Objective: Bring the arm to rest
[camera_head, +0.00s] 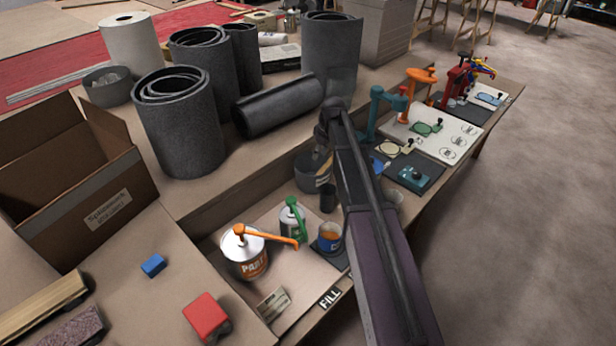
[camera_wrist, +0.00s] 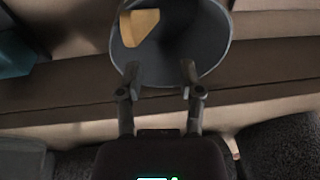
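My gripper (camera_wrist: 159,74) shows in the wrist view with its two fingers spread apart and nothing between them. Beyond the fingertips is a round grey tub (camera_wrist: 205,20) with a tan, wedge-like piece (camera_wrist: 140,27) inside. Whether the fingertips touch the tub's rim, I cannot tell. In the head view my arm (camera_head: 360,190) reaches out over the bench. Its far end hangs above the grey tub (camera_head: 306,176), and the fingers are not clearly visible there.
Dark grey rolls (camera_head: 180,125) stand behind the tub, one lying down (camera_head: 278,106). Coloured clamps and boards (camera_head: 430,130) are to the right. An open carton (camera_head: 75,190) is at left.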

